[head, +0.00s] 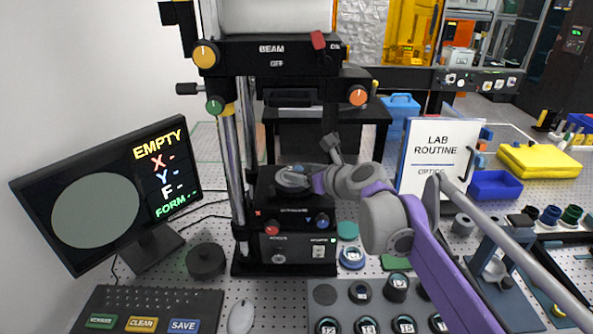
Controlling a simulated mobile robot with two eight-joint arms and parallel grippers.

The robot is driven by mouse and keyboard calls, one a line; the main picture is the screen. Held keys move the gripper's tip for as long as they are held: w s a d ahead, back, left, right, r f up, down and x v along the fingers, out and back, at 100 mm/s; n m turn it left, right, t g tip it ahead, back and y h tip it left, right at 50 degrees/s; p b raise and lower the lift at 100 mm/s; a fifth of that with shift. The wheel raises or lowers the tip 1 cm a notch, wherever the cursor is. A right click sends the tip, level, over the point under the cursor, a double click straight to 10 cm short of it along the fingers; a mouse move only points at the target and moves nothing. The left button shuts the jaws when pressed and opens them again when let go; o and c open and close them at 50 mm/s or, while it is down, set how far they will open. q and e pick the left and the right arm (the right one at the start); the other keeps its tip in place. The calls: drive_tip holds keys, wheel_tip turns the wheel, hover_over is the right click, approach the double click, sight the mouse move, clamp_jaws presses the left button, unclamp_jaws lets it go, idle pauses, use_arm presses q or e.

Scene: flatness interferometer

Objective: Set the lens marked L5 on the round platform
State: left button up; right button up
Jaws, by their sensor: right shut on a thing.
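My right gripper (312,180) reaches into the black interferometer from the right, at the end of my purple and grey arm. It is shut on a small, grey, round lens (291,178) over the middle of the instrument. No mark can be read on this lens, so I cannot tell whether it is L5. The round platform is hidden or cannot be told apart from the dark parts around the lens. I cannot tell whether the lens touches it. My left gripper is not in view.
A tray (322,309) with several numbered lenses stands in front. A blue-ringed piece (351,257) lies before the instrument. The monitor (110,190) at left reads EMPTY. A dark round knob (205,261) and keyboard (148,310) are front left. A LAB ROUTINE sign (437,155) stands right.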

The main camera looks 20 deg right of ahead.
sight(296, 171)
drive_tip(key=w, duration=0.1)
drive_tip(key=w+a, duration=0.1)
drive_tip(key=shift+w+r, duration=0.1)
drive_tip(key=shift+w, duration=0.2)
drive_tip(key=shift+w+f, duration=0.15)
drive_tip(key=shift+f, duration=0.8)
drive_tip(key=shift+r, duration=0.1)
drive_tip(key=shift+f, duration=0.25)
drive_tip(key=o, duration=1.1)
